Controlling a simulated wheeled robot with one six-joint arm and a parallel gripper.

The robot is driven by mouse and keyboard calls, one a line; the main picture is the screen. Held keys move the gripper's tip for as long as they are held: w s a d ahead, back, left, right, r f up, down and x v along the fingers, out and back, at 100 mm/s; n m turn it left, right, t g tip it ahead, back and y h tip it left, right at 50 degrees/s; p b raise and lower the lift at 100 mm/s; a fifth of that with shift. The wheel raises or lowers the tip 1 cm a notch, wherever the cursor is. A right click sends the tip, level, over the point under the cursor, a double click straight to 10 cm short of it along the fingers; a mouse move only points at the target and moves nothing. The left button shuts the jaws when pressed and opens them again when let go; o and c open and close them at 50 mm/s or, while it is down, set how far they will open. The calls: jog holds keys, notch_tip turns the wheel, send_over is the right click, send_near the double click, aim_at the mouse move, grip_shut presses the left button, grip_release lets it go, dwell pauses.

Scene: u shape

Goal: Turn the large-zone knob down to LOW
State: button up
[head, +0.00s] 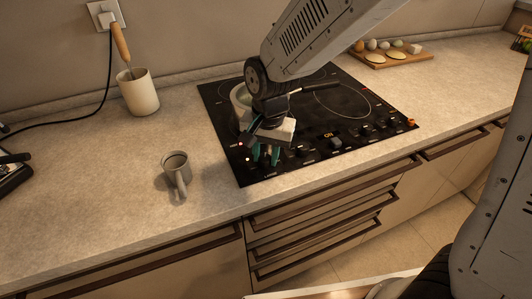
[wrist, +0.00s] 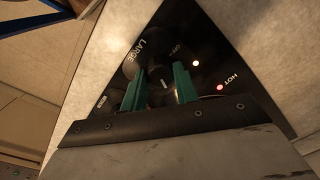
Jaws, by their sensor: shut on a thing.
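The black cooktop (head: 362,83) is set into the counter, with a row of dark knobs along its front edge. My gripper (head: 265,155) is over the front left corner of the cooktop, pointing down at a knob. In the wrist view, the green fingers of my gripper (wrist: 160,88) are shut on the dark large-zone knob (wrist: 159,88), one finger on each side. The word LARGE is printed beside this knob. A pale pointer line shows on the knob, but the setting it points to cannot be read.
A pot (head: 240,97) stands on the cooktop behind my gripper, partly hidden by my arm. A cream utensil crock (head: 139,93) is farther back. A board with food (head: 391,54) lies at the back right.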

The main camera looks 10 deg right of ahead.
aim_at(266, 156)
jog(key=n, duration=0.5)
jog(key=shift+w+n, duration=0.1)
jog(key=shift+n, duration=0.2)
jog(key=n, duration=0.5)
jog(key=shift+r, duration=0.1)
jog(key=shift+n+g, duration=0.3)
jog(key=shift+n, duration=0.1)
jog(key=o, duration=1)
jog(key=shift+c, duration=0.2)
notch_tip(266, 156, up, 8)
jog(key=shift+w+d+f, duration=0.1)
jog(key=shift+w, duration=0.05)
